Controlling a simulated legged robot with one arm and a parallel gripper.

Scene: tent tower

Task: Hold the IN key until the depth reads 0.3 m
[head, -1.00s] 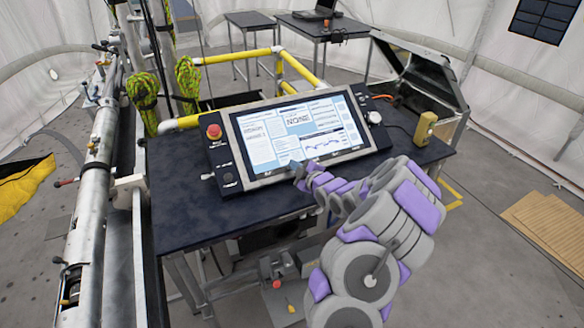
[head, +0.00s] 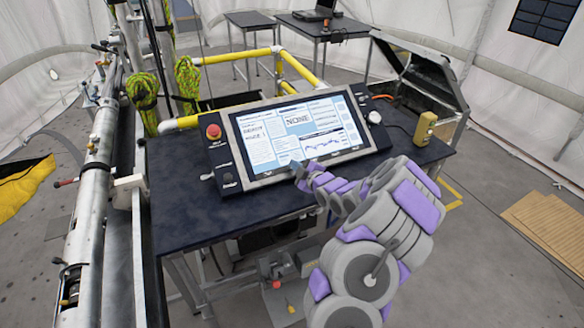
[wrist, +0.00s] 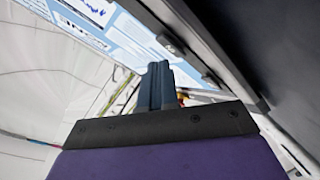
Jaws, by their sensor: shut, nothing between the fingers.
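The control panel's lit screen (head: 285,130) shows white and blue boxes, a small graph and the large word "NONE". I cannot make out the IN key or a depth figure. My gripper (head: 295,167) is shut and empty, at the lower edge of the screen near its middle. In the wrist view, the shut fingers (wrist: 158,85) point up towards the screen (wrist: 90,28) and overlap its edge. I cannot tell whether the tips touch it.
The panel stands on a dark table (head: 190,215). A red stop button (head: 213,131) is at its left and a pale knob (head: 374,117) at its right. A yellow handheld device (head: 425,128) stands at the table's right. Yellow rails (head: 300,70) run behind.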

